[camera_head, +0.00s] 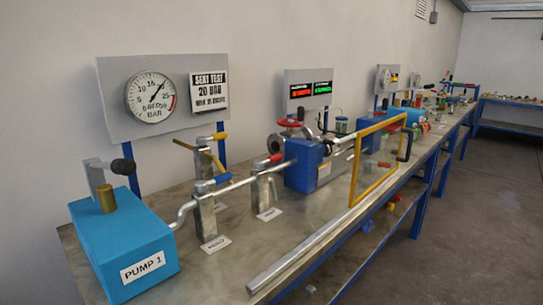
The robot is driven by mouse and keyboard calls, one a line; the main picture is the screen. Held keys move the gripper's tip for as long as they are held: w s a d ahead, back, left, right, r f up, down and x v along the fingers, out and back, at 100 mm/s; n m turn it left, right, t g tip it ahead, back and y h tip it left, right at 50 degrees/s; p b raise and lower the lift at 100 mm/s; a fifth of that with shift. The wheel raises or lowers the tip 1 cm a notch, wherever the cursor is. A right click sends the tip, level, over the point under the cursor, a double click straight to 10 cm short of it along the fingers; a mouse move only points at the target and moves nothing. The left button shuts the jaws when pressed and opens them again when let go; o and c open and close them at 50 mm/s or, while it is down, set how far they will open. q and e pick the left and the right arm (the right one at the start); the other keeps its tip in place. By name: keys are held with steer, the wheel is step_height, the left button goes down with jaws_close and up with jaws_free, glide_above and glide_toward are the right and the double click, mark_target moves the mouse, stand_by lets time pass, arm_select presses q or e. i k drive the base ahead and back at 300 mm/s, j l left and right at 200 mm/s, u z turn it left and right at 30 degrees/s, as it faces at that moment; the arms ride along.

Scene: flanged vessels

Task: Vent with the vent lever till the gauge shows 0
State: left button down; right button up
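The round gauge (151,96) hangs on a grey board at the left; its needle points up and right, at roughly 20, well off 0. Three lever valves stand on the bench behind and right of the pump: one with a yellow handle (219,136), one with a blue handle (222,178), one with a red handle (274,159). Small cards lie by their feet, but their print is too small to read surely, so I cannot tell which is the vent lever. Neither of my grippers is in view.
A blue box marked PUMP 1 (130,254) with a black-knobbed lever stands at the bench's near left. A blue block (304,168) and a yellow frame (354,180) stand further right. A metal rail (294,258) runs along the front edge. Floor at right is clear.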

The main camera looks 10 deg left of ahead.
mark_target(259, 164)
steer(key=i+l, duration=0.45)
steer(key=l, duration=0.15)
steer(key=i+l, duration=0.45)
steer(key=l, duration=0.15)
